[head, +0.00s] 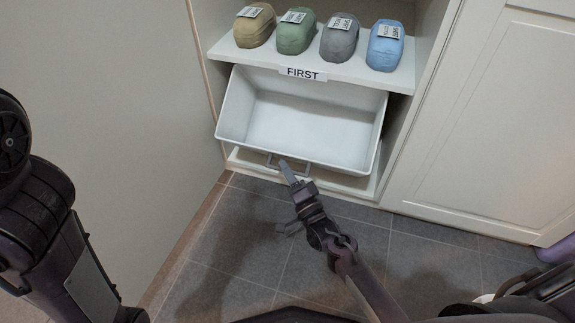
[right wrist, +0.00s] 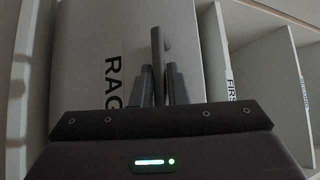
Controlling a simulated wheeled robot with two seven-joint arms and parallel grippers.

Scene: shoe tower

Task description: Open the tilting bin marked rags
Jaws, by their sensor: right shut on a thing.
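The white tilting bin (head: 300,125) is tipped forward out of the cabinet in the head view, and its empty inside shows. In the right wrist view its front (right wrist: 85,40) carries a label (right wrist: 113,75) reading "RAG", the rest hidden behind my gripper. My right gripper (head: 286,168) is at the bin's lower front edge, shut on the grey bar handle (head: 300,167). The handle (right wrist: 157,50) also shows between the two fingers (right wrist: 160,85) in the right wrist view. My left arm shows at the left edge, but its gripper is out of view.
A shelf (head: 240,48) labelled "FIRST" above the bin holds several labelled bundles, tan, green, grey and blue (head: 384,48). A wall (head: 110,90) stands close on the left, and a cabinet door (head: 490,120) on the right. The tiled floor (head: 240,225) in front is clear.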

